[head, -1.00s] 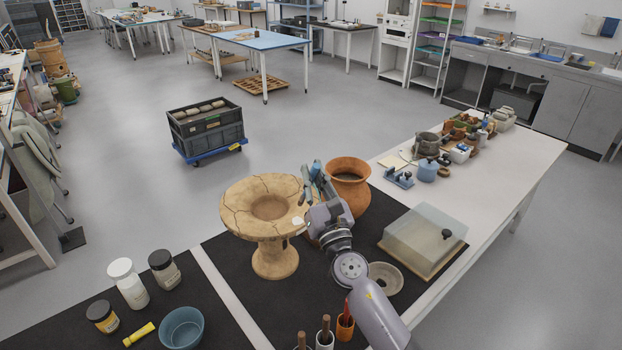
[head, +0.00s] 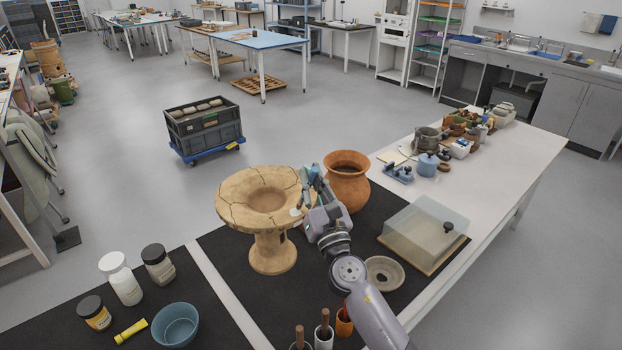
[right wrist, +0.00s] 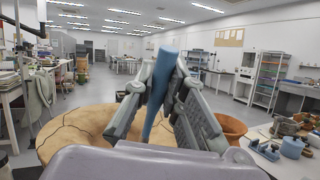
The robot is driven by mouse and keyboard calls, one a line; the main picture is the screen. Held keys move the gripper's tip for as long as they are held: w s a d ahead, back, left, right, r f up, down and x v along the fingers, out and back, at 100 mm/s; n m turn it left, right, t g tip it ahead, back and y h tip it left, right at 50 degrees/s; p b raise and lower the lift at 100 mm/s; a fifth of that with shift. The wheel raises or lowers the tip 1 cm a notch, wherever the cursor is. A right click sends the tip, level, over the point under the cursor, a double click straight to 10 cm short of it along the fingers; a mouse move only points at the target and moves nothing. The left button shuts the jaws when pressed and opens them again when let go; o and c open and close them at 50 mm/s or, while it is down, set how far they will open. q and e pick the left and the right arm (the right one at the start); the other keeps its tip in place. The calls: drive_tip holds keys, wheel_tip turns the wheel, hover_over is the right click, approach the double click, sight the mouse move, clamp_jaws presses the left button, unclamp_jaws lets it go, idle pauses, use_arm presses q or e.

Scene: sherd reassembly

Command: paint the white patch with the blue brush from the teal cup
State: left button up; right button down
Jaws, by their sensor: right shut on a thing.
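My right gripper (head: 310,182) is shut on the blue brush, whose blue handle (right wrist: 161,80) stands between the fingers in the right wrist view. The gripper is at the right rim of a cracked, tan pedestal bowl (head: 240,202). A small pale patch (head: 296,211) shows on that rim, just below and left of the fingers. The brush tip is too small to make out, so I cannot tell whether it touches the patch. Several brush cups stand at the bottom edge, partly cut off; I cannot tell which is the teal cup. My left gripper is out of view.
An orange clay pot (head: 347,183) stands close behind my right gripper. A grey dish (head: 384,273) and a clear-lidded box (head: 424,235) lie to the right. A blue-teal bowl (head: 176,326) and several jars stand at the lower left.

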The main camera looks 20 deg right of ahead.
drive_tip(key=shift+f+b, duration=0.3)
drive_tip(key=shift+b, duration=0.05)
idle(0.4)
drive_tip(key=shift+a, duration=0.1)
drive_tip(key=shift+s, duration=0.2)
drive_tip(key=shift+s+a+f, duration=0.1)
drive_tip(key=shift+s+a, duration=0.1)
drive_tip(key=shift+a, duration=0.65)
idle(1.8)
